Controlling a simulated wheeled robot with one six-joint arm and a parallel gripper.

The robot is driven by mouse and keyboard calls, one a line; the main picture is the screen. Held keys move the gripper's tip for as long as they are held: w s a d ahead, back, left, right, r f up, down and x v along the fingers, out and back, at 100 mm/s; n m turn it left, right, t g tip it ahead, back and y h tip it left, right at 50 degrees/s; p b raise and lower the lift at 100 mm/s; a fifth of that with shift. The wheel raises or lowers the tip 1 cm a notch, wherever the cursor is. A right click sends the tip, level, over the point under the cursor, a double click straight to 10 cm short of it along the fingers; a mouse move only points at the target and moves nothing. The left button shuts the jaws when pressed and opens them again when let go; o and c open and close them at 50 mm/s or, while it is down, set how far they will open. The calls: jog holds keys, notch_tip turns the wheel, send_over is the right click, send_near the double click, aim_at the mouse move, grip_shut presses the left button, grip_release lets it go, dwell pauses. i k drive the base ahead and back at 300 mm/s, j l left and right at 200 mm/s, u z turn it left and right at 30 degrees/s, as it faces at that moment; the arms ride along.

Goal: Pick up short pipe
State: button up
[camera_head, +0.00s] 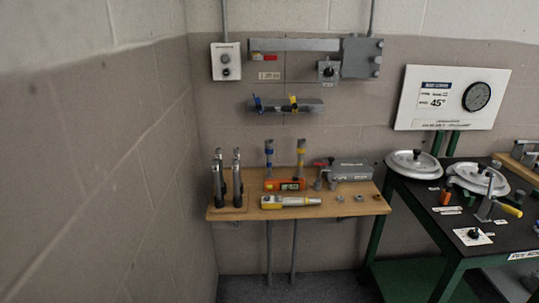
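No part is clearly marked as the short pipe. Two upright grey pipe-like pieces stand at the back of the wooden shelf: a blue-banded one (269,153) and a yellow-banded one (301,154). They look nearly equal in height, and their lower ends are partly hidden by the orange meter (285,184). Two dark upright cylinders, a left one (218,180) and a right one (237,180), stand at the shelf's left end. My gripper is not in view.
The wooden shelf (232,213) also holds a yellow-and-grey tool (290,202), a grey box (351,170) and small metal parts. A wall bracket (285,106) hangs above. A dark table (420,195) with round lids stands right. Floor shows below the shelf.

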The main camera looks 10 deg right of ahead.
aim_at(235, 168)
jog(key=i+j+z, duration=0.15)
jog(key=i+z, duration=0.2)
jog(key=i, duration=0.15)
jog(key=i+j+z, duration=0.35)
jog(key=i, duration=0.15)
jog(key=i+l, duration=0.05)
